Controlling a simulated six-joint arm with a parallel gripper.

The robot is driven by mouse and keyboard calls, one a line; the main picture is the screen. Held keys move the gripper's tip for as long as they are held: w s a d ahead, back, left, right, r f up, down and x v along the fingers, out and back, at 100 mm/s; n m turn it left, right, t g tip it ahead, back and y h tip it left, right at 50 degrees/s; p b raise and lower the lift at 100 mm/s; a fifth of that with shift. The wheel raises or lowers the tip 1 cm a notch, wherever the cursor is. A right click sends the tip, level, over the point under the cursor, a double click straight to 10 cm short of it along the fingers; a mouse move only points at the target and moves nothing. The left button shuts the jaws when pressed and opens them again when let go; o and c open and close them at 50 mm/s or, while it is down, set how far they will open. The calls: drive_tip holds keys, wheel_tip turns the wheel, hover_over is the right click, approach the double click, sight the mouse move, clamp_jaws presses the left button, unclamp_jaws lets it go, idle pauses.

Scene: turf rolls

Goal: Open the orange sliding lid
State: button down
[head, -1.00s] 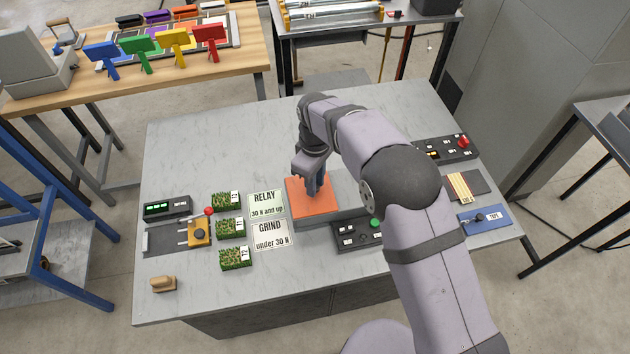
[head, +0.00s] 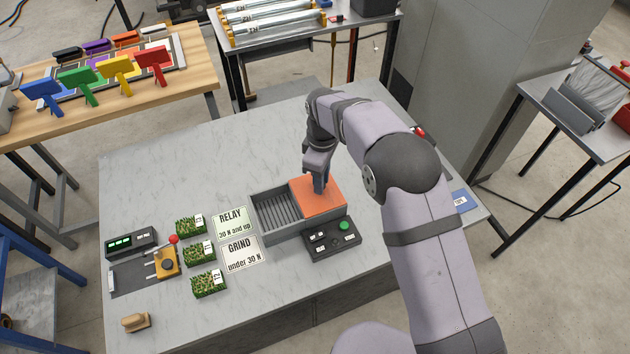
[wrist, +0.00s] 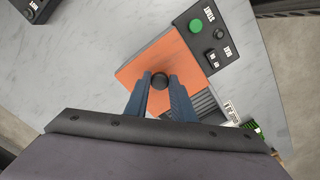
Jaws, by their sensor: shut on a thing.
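The orange sliding lid (head: 318,194) covers the right part of a grey box (head: 272,232) in the head view. The left part of the box is uncovered and shows a ribbed dark inside. My gripper (head: 319,184) is above the lid, its fingers pointing down. In the wrist view the lid (wrist: 150,65) lies under my gripper (wrist: 160,85), whose blue fingers are shut on a round black knob (wrist: 160,80) on the lid. The wrist view also shows a strip of the ribbed inside beside the lid.
A control box with a green button (head: 332,234) stands in front of the grey box. RELAY (head: 230,221) and GRIND (head: 240,253) cards and several turf pieces (head: 199,253) lie to the left. A yellow slider device (head: 166,262) stands further left. The table's back left is clear.

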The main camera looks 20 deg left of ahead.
drive_tip(key=c, duration=1.5)
unclamp_jaws()
drive_tip(key=shift+a, duration=0.1)
drive_tip(key=shift+r+b, duration=1.35)
drive_tip(key=shift+r, duration=2.4)
